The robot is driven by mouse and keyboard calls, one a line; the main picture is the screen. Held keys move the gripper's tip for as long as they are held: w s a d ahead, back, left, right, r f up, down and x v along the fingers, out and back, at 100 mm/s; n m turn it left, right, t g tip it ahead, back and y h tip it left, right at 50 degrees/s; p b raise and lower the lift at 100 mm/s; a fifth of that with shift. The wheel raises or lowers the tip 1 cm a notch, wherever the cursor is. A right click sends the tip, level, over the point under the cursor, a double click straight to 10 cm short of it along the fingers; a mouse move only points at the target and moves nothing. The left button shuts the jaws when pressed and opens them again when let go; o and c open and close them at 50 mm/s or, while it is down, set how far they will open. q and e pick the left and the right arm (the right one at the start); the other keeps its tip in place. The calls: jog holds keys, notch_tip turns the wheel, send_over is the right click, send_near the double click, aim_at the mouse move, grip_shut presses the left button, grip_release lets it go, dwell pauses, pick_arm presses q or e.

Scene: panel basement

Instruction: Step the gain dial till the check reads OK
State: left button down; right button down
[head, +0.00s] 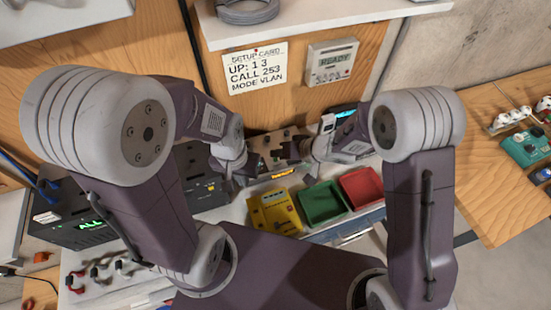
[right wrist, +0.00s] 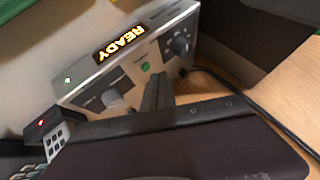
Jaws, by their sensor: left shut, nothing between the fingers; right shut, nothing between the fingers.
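A grey instrument (right wrist: 140,62) in the right wrist view has an amber display (right wrist: 121,43) reading READY. One knob (right wrist: 180,44) is at its right end and another round control (right wrist: 111,97) is on its lower left. Labels are too small to tell which is the gain dial. My right gripper (right wrist: 156,93) is shut and empty, its fingertips close below the green button; contact is unclear.
A setup card (head: 257,67) and a wall box (head: 332,62) reading READY hang at the back. A yellow device (head: 273,213), a green bin (head: 323,202) and a red bin (head: 361,187) stand in front. A black cable (right wrist: 240,95) runs right of the instrument.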

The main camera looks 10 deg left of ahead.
aim_at(278, 162)
jog(key=shift+f, duration=0.15)
dwell(0.7)
jog(key=shift+f, duration=0.3)
jog(key=shift+f, duration=0.35)
dwell(0.5)
jog(key=shift+r, duration=0.1)
jog(key=shift+r+p, duration=0.65)
jog(key=shift+p, duration=0.25)
notch_tip(278, 162, up, 5)
jog(key=p, duration=0.6)
dwell(0.3)
